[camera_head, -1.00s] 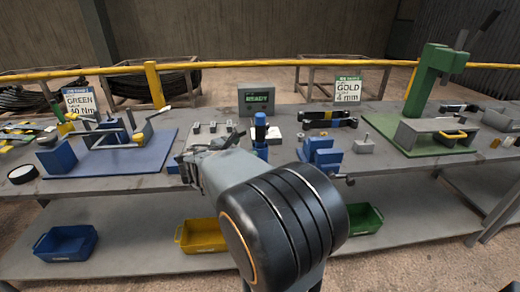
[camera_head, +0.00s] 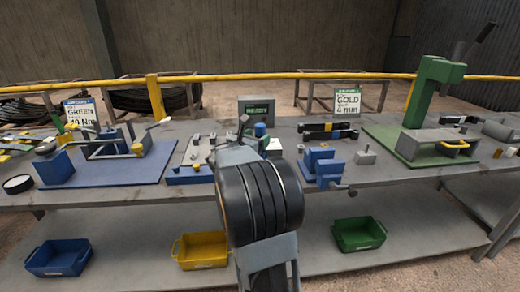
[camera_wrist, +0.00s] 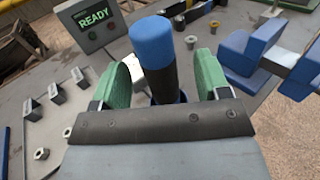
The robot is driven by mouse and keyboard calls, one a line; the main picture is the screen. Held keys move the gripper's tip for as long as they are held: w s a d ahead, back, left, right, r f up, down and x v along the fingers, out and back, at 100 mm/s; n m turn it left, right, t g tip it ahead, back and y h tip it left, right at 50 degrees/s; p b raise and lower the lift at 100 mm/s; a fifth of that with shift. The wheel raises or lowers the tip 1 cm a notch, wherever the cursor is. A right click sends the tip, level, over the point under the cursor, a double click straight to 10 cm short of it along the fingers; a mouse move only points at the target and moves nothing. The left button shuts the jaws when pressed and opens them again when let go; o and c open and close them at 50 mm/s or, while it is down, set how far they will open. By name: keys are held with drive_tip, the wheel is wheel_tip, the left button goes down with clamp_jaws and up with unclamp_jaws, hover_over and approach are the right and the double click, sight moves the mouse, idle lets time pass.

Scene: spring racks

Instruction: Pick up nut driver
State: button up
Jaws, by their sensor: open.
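The nut driver appears to be the upright tool with a blue top and dark body (camera_wrist: 155,45) in the wrist view. Its blue top also shows in the head view (camera_head: 260,129), just in front of the display. My gripper (camera_wrist: 160,80) is open, with one green finger pad on each side of the tool. Gaps show between the pads and the tool. In the head view my arm hides most of the gripper and the tool.
A display reading READY (camera_head: 256,110) stands behind the tool. A blue vise (camera_head: 321,165) is close on the right. Small grey blocks and nuts (camera_wrist: 55,92) lie to the left. A blue fixture plate (camera_head: 110,168) and green press (camera_head: 425,95) stand farther out.

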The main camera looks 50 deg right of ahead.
drive_tip(key=shift+w+d, duration=0.2)
drive_tip(key=shift+d, duration=0.6)
drive_tip(key=shift+w+d, duration=0.25)
drive_tip(key=shift+d, duration=0.6)
drive_tip(key=shift+w+d, duration=0.2)
drive_tip(key=shift+d, duration=0.6)
drive_tip(key=shift+c, duration=0.5)
drive_tip(key=c, duration=1)
drive_tip(key=shift+r, duration=0.1)
drive_tip(key=shift+c, duration=0.4)
